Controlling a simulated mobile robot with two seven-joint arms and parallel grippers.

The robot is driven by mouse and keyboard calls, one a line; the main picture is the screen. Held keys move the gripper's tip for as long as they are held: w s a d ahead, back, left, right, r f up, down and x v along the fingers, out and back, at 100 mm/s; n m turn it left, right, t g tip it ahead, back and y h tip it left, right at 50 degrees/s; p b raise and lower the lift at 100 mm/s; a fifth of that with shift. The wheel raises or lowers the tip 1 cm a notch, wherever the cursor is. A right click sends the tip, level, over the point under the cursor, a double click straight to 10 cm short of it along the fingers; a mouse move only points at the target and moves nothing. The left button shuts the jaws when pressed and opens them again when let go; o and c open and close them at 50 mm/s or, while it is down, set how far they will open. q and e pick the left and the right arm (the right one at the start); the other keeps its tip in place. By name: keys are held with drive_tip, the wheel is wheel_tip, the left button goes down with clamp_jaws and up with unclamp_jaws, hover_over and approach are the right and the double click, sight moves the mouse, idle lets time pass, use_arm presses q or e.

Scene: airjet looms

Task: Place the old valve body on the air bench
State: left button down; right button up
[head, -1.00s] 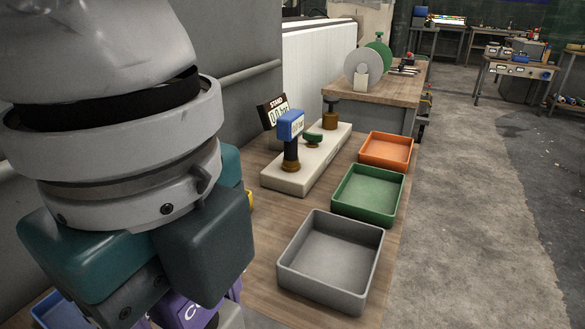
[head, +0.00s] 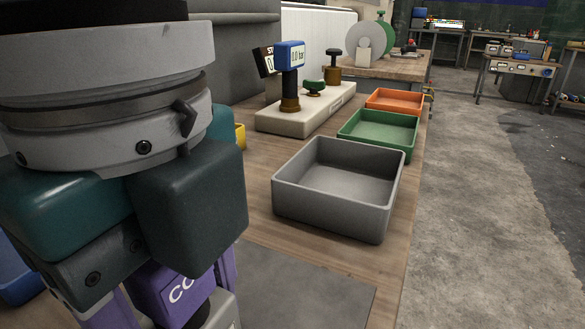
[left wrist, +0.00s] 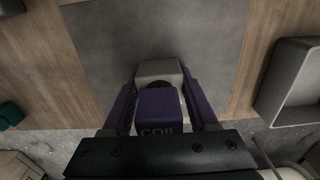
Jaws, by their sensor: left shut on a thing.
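My left gripper (left wrist: 160,100) is shut on the valve body (left wrist: 158,70), a pale grey block with a purple coil block (left wrist: 159,110) marked COIL. In the head view the purple coil (head: 178,290) shows at the lower left under my wrist, with a little of the pale body (head: 225,312) beside it. The wooden air bench (head: 395,270) has a flat grey mat (head: 315,280) at its near end. In the left wrist view the valve body is over this mat (left wrist: 150,28). I cannot tell whether it touches it. My right gripper is not in view.
A grey tray (head: 390,200), a green tray (head: 405,144) and an orange tray (head: 418,107) line the bench's right edge, seemingly empty. A pale test stand (head: 290,122) with a blue gauge (head: 290,55) stands behind. The visible mat is clear right of the gripper.

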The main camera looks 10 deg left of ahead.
use_arm(q)
drive_tip(key=shift+r, duration=0.1)
drive_tip(key=shift+c, duration=0.8)
unclamp_jaws()
drive_tip(key=shift+f, duration=0.25)
wheel_tip(320, 180, up, 12)
drive_tip(key=p, duration=0.4)
drive_tip(key=shift+r+p, duration=0.25)
drive_tip(key=shift+p, duration=0.05)
